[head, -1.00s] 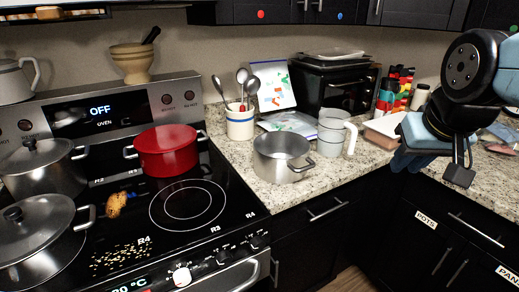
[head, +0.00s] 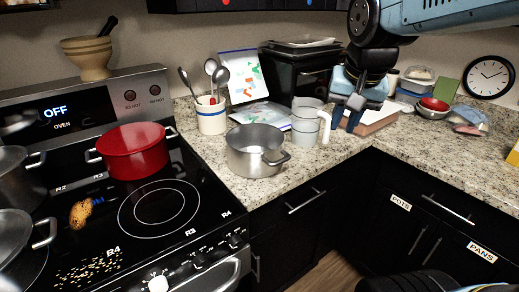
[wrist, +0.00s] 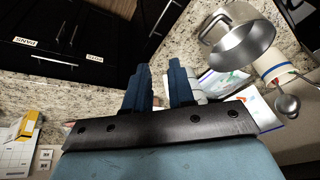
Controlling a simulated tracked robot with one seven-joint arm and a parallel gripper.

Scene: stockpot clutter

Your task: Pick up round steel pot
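The round steel pot (head: 256,153) stands upright on the granite counter, just right of the stove, with a loop handle at its right front. In the wrist view the pot (wrist: 243,42) is at the upper right, apart from the fingers. My gripper (head: 347,115) is above the counter to the right of the pot, beyond the measuring jug. In the wrist view my gripper (wrist: 158,80) shows two blue fingers with a gap between them and nothing held.
A utensil crock (head: 211,116) is behind the pot. A red pot (head: 134,154) sits on the stove (head: 195,239). Counter at the right front is clear.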

